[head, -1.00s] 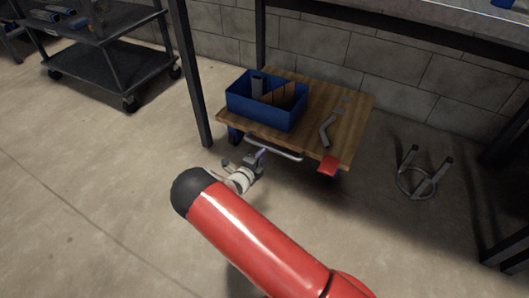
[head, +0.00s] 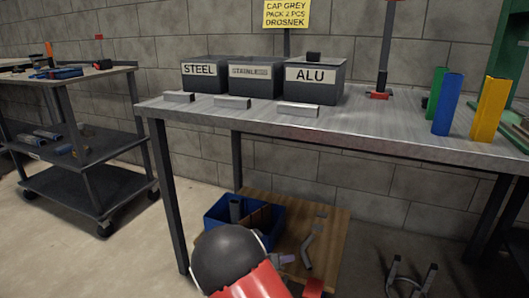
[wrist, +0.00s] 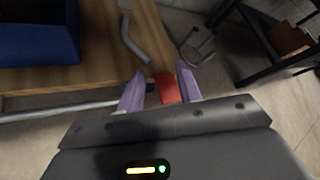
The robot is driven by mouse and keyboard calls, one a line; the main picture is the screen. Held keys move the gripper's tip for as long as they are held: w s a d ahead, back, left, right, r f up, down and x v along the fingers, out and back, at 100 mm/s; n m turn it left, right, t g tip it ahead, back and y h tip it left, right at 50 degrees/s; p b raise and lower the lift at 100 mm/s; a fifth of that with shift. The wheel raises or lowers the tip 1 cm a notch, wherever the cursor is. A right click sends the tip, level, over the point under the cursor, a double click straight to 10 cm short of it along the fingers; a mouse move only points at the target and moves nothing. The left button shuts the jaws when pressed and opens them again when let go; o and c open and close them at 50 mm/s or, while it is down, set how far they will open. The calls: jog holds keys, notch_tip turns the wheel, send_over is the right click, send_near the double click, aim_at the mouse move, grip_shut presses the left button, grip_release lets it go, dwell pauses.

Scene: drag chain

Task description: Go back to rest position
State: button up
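My gripper (wrist: 160,88) is open, with its two purple fingers apart and nothing held between them. In the head view it is mostly behind my red arm, and only a purple finger (head: 288,259) shows. The gripper is near the front edge of the low wooden cart (head: 335,235). In the wrist view the cart's red pedal-like part (wrist: 166,88) shows between and beyond the fingers. The cart's metal handle bar (wrist: 60,110) runs to the left of the fingers.
On the cart are a blue bin (head: 218,209) and a bent grey pipe (head: 307,252). Above stands a metal workbench (head: 390,130) with labelled boxes (head: 313,82). A dark shelf trolley (head: 80,190) is at left, and a metal stand (head: 410,278) is on the floor at right.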

jog(key=s+d+r+m+g+y+p, duration=0.25)
jog(key=s+d+r+m, duration=0.35)
jog(key=s+r+m, duration=0.3)
jog(key=s+d+r+m+g+y+p, duration=0.1)
jog(key=s+d+r+m+g+y, duration=0.15)
jog(key=s+d+r+m, duration=0.6)
jog(key=s+a+r+m+t+y+p, duration=0.1)
jog(key=s+a+r+m+y+p, duration=0.1)
jog(key=s+r+m, duration=0.4)
jog(key=s+a+r+m+t+y+p, duration=0.1)
jog(key=s+a+r+m+y, duration=0.1)
jog(key=s+r+m, duration=0.5)
jog(key=s+m+y, duration=0.1)
jog(key=s+m, duration=0.2)
jog(key=shift+a+t+p, duration=0.15)
jog(key=shift+t+p, duration=0.15)
jog(key=shift+p, duration=0.1)
jog(key=shift+s, duration=0.1)
